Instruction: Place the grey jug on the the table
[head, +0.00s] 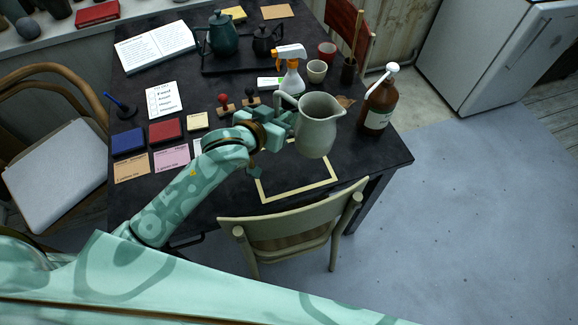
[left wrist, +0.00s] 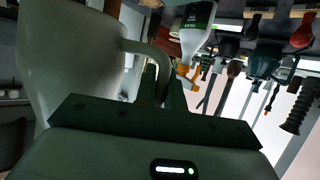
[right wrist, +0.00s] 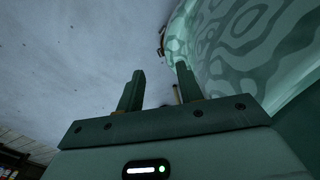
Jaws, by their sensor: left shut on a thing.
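The grey jug (head: 318,128) is held upright by my left gripper (head: 282,116) over the front right part of the dark table (head: 222,208). In the left wrist view the jug (left wrist: 65,60) fills the left side, with its handle (left wrist: 150,60) between the fingers (left wrist: 162,88). A pale yellow square outline (head: 296,193) lies on the table just in front of and below the jug. I cannot tell whether the jug's base touches the table. My right gripper (right wrist: 156,88) shows only in the right wrist view, with its fingers apart and nothing between them.
A brown bottle (head: 379,103) stands right of the jug. A spray bottle (head: 290,72), a cream cup (head: 316,71) and stamps (head: 226,104) stand behind it. A chair (head: 292,222) stands at the front edge. Bare table lies left of the outline.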

